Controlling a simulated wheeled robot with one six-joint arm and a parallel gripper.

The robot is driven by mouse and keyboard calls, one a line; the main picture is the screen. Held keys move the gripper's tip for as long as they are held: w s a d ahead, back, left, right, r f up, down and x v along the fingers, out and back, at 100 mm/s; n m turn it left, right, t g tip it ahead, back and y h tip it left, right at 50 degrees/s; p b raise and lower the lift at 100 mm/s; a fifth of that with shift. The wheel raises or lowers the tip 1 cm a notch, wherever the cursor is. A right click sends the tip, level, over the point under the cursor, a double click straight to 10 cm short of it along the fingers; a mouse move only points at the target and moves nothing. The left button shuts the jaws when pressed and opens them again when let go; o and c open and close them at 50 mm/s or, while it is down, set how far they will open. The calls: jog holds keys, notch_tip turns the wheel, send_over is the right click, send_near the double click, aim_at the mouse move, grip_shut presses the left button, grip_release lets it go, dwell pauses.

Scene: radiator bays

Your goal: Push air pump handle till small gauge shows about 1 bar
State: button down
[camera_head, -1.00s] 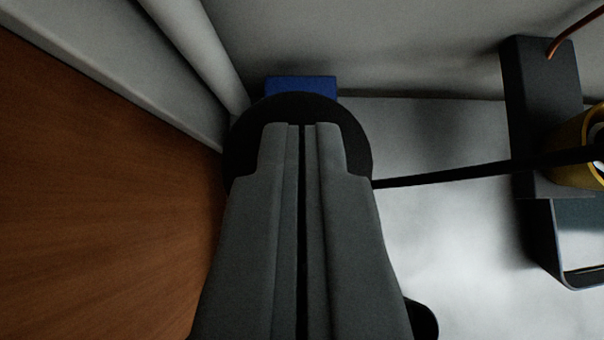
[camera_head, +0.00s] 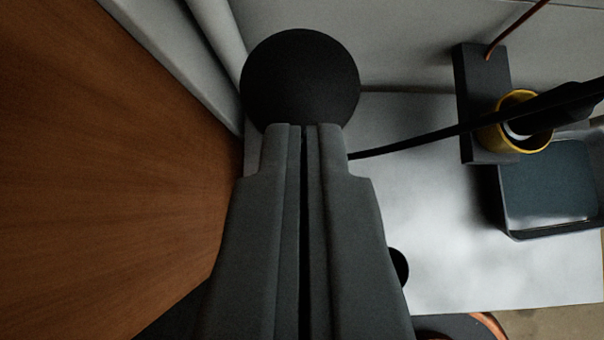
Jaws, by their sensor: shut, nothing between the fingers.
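My gripper (camera_head: 303,128) is shut and empty, its fingers side by side and pointing away from the camera. A round black knob (camera_head: 300,75), which looks like the pump handle's end, sits just beyond the fingertips. The tips overlap its lower edge in the picture; I cannot tell whether they touch it. A thin black lever or hose (camera_head: 420,141) runs from behind the gripper to the right. The small gauge's face cannot be made out. A yellow-rimmed round part (camera_head: 515,122) stands at the right, partly covered by the black bar, and I cannot tell what it is.
A brown wooden panel (camera_head: 120,170) and a grey ledge lie close on the left. A dark block (camera_head: 482,95) and a blue-grey tray (camera_head: 500,190) stand at the right on a pale surface (camera_head: 450,270). A copper pipe (camera_head: 515,28) rises from the block.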

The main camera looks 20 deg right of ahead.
jog(key=shift+v, duration=2)
dwell(0.8)
notch_tip(320, 180, up, 6)
jog(key=shift+a+r, duration=0.2)
jog(key=shift+w+f, duration=0.1)
send_over(299, 50)
jog(key=s, duration=0.2)
jog(key=f, duration=0.5)
jog(key=a+f, duration=0.1)
jog(key=f, duration=0.1)
jog(key=shift+s+f, duration=0.15)
jog(key=shift+s, duration=0.05)
jog(key=shift+s+f, duration=0.2)
jog(key=shift+f, duration=1.6)
